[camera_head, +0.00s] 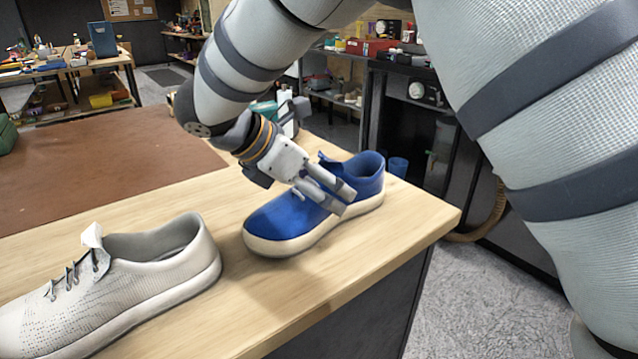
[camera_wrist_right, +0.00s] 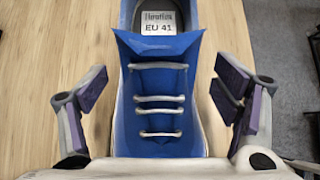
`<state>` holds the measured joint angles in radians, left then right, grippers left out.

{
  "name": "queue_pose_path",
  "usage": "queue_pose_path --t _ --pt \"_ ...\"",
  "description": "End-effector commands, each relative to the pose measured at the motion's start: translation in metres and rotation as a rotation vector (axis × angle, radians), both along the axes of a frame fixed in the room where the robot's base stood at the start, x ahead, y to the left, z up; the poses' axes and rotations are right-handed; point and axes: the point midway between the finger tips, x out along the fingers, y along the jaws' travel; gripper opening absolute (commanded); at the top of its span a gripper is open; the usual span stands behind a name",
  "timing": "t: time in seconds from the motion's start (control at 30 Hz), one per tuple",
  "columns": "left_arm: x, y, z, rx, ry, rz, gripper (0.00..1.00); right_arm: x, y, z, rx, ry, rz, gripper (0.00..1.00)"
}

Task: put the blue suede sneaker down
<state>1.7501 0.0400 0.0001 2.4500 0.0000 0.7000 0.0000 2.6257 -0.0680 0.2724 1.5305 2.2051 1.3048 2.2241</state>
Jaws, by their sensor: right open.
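The blue suede sneaker (camera_head: 288,217) stands upright on the wooden table (camera_head: 345,265) near its right corner, toe toward the lower left. My right gripper (camera_head: 338,196) is at the sneaker's middle and hides part of its lacing. In the right wrist view, the sneaker (camera_wrist_right: 158,75) lies between the two spread fingers of the right gripper (camera_wrist_right: 160,105). Gaps show on both sides of it, so the fingers look apart from it. White laces and an "EU 41" label show there. My left gripper is not in view.
A white sneaker (camera_head: 125,280) stands on the table to the left of the blue one. A brown mat (camera_head: 90,175) covers the far left. The table's right edge is close to the blue sneaker. A blue cup (camera_head: 398,167) shows behind it.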

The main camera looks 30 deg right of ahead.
Motion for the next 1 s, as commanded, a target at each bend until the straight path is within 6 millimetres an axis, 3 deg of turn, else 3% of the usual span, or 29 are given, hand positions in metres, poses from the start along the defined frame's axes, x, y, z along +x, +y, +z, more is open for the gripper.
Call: queue_pose_path --t 0.13,0.5,1.0 --pt "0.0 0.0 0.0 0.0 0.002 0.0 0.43 0.001 0.013 0.015 0.0 -0.006 0.001 0.82" --pt "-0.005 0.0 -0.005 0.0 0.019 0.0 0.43 -0.003 0.077 0.076 0.0 0.001 0.001 0.82" --pt "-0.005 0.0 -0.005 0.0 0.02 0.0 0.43 -0.004 0.085 0.086 0.0 0.001 0.0 0.82"
